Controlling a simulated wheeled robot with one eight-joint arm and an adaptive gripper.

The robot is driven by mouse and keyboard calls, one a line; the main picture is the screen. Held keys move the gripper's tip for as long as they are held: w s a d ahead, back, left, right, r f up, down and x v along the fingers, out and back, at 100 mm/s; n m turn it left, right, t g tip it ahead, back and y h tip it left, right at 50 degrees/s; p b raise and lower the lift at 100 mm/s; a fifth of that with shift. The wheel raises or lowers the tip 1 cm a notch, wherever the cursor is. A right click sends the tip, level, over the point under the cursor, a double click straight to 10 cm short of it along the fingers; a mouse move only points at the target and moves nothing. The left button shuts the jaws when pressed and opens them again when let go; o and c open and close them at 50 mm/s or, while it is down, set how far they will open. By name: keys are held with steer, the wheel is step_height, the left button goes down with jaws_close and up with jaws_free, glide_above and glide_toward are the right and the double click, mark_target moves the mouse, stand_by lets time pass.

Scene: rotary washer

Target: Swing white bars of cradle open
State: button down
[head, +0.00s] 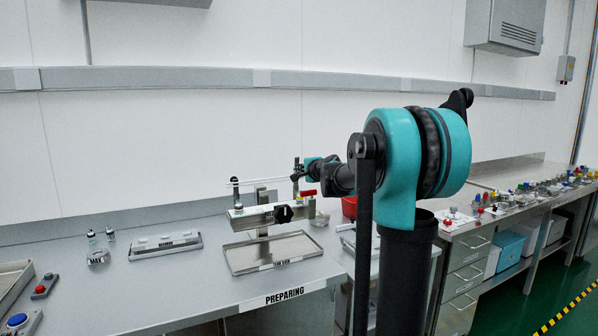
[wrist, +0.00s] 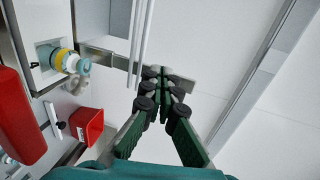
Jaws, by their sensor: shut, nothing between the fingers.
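The metal cradle (head: 252,218) stands on the bench in the head view, with a black knob (head: 284,213) on its front. Its thin white bars (head: 262,181) lie level above the body, between upright posts. The bars run side by side up the wrist view (wrist: 144,38). My gripper (head: 298,173) is at the right end of the bars in the head view. In the wrist view my gripper's (wrist: 166,84) fingers are together and empty, with the tips close to the bars' lower ends. I cannot tell whether they touch.
A shallow metal tray (head: 232,262) lies under the cradle. A red bin (head: 349,206) is to its right, also in the wrist view (wrist: 87,126). A red block (wrist: 20,115) and a yellow-ringed fitting (wrist: 62,61) are at the wrist view's left. The bench front (head: 220,295) is clear.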

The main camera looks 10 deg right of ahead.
steer(key=shift+w+a+r+g, duration=0.15)
steer(key=shift+w+r+g, duration=0.1)
steer(key=shift+w+g, duration=0.35)
steer(key=w+g, duration=0.1)
steer(key=w+g+h, duration=0.1)
steer(key=g, duration=0.1)
steer(key=w+a+g, duration=0.1)
steer(key=shift+w+r, duration=0.25)
steer(key=shift+r, duration=0.1)
steer(key=shift+w+a+f+g+h, duration=0.2)
steer(key=shift+w+f+g+h, duration=0.1)
steer(key=shift+w+g, duration=0.5)
steer(key=shift+w+a+f+g+h, duration=0.2)
steer(key=shift+w+a+g+h, duration=0.1)
steer(key=shift+w+g, duration=0.5)
steer(key=shift+w+a+f+g+h, duration=0.15)
steer(key=shift+w+f+g+h, duration=0.15)
steer(key=shift+w+g, duration=0.5)
steer(key=shift+s, duration=0.15)
